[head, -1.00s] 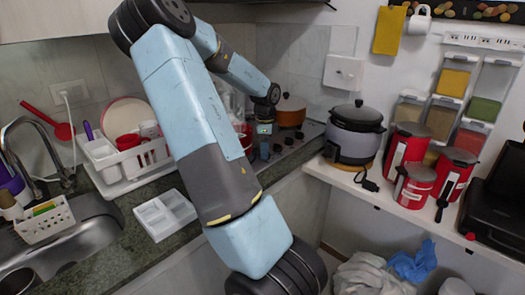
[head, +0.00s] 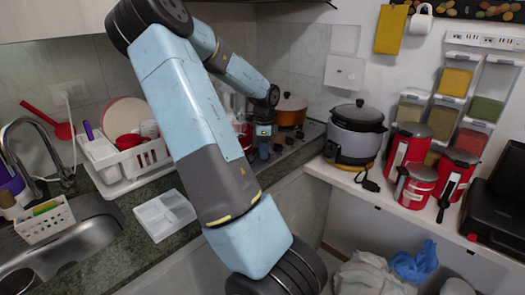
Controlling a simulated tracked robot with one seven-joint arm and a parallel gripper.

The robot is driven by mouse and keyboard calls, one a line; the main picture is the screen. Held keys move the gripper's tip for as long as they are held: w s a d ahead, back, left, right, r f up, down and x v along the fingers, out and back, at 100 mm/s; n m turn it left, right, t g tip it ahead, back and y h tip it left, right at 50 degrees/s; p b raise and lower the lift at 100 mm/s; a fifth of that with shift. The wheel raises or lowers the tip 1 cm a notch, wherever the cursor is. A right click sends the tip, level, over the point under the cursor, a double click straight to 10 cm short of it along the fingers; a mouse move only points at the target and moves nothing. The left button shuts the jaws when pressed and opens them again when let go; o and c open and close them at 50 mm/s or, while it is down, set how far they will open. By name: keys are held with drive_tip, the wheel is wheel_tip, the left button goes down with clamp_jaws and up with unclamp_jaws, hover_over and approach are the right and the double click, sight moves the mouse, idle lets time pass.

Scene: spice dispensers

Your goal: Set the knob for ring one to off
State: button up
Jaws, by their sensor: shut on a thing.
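My gripper (head: 263,151) is small and far off, at the front edge of the stove (head: 311,133), beside the dark knobs (head: 278,148). It points down and is shut on a knob, though its fingers and the held knob are too small and dark to make out clearly. I cannot tell from this view which ring that knob serves or which way it points. The other knobs stand in a row to the right of my gripper. An orange pot (head: 291,112) with a dark lid stands on the stove behind them.
A white dish rack (head: 120,182) and a white divided tray (head: 165,215) lie on the counter to the left. A red pot (head: 243,136) stands just behind my wrist. A rice cooker (head: 355,135) and red canisters (head: 417,187) stand on the right shelf.

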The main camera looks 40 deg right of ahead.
drive_tip(key=shift+o, duration=0.3)
drive_tip(key=shift+a, duration=0.3)
drive_tip(key=shift+d, duration=0.3)
drive_tip(key=shift+c, duration=0.5)
drive_tip(key=shift+s+d+n, duration=0.15)
drive_tip(key=shift+d+n, duration=0.05)
drive_tip(key=shift+n, duration=0.3)
drive_tip(key=n, duration=0.3)
drive_tip(key=shift+n, duration=1.6)
drive_tip(key=shift+a, duration=0.1)
drive_tip(key=o, duration=1)
drive_tip(key=shift+o, duration=0.2)
